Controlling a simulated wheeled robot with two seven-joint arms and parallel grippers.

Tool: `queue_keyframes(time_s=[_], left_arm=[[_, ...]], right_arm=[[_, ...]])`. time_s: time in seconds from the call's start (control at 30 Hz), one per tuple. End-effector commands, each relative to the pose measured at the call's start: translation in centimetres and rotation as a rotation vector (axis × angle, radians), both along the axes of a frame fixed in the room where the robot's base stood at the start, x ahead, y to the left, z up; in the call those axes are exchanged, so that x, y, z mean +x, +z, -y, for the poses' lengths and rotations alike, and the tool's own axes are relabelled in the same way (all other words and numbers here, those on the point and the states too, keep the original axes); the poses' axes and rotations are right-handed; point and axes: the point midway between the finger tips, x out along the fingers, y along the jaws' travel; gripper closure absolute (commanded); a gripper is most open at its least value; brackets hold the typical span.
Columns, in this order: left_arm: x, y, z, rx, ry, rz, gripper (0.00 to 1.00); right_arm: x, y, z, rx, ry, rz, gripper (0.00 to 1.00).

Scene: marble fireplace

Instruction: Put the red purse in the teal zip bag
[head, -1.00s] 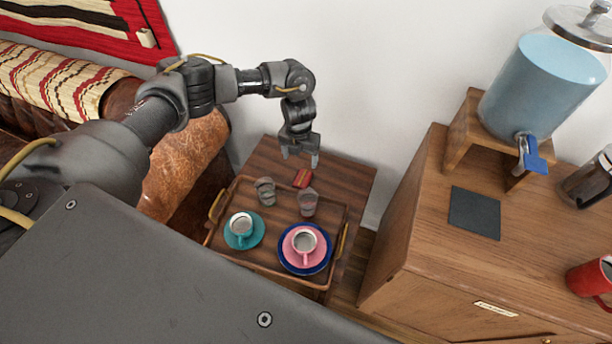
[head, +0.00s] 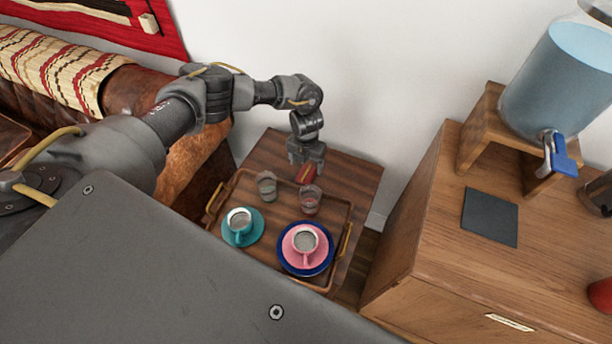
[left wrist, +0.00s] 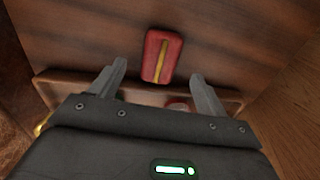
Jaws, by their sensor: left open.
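The red purse (head: 306,174) lies on the small dark wooden table, just behind the tray's far edge. It also shows in the left wrist view (left wrist: 151,55), as a small red rounded rectangle with a yellow strip down its middle. My left gripper (head: 307,167) points down over the purse and partly covers it in the head view. In the left wrist view its two fingers (left wrist: 158,72) are apart, with the purse lying in line with the space between them; they do not grip it. No teal zip bag is in view. My right gripper is not in view.
A wooden tray (head: 343,240) holds two glasses, a teal cup (head: 239,221) on a saucer and a pink cup (head: 304,240) on a saucer and blue plate. A wooden cabinet (head: 430,250) with a water dispenser (head: 555,80) stands right. A white wall rises behind the table.

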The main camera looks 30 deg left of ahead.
Motion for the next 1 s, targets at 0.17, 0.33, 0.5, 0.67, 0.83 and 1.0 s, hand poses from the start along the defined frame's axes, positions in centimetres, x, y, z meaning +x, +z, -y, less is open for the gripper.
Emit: queue_keyframes(time_s=[0.17,0.33,0.5,0.67,0.83,1.0], left_arm=[[0.1,-0.4,0.1,0.0,-0.002,0.0,0.25],[0.3,-2.7,0.1,0.001,0.0,-0.002,0.25],[0.5,-4.8,0.1,0.0,-0.002,0.0,0.25],[0.5,-5.4,0.1,0.0,-0.002,0.0,0.25],[0.5,-5.3,0.1,0.0,-0.002,0.001,0.27],[0.5,-5.3,0.1,0.0,-0.002,0.001,0.49]], right_arm=[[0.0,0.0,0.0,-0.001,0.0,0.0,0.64],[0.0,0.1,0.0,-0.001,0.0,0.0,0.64],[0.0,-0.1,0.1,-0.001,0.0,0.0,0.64],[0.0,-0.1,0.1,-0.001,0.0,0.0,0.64],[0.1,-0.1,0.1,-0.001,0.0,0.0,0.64],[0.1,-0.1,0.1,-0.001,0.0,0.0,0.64]])
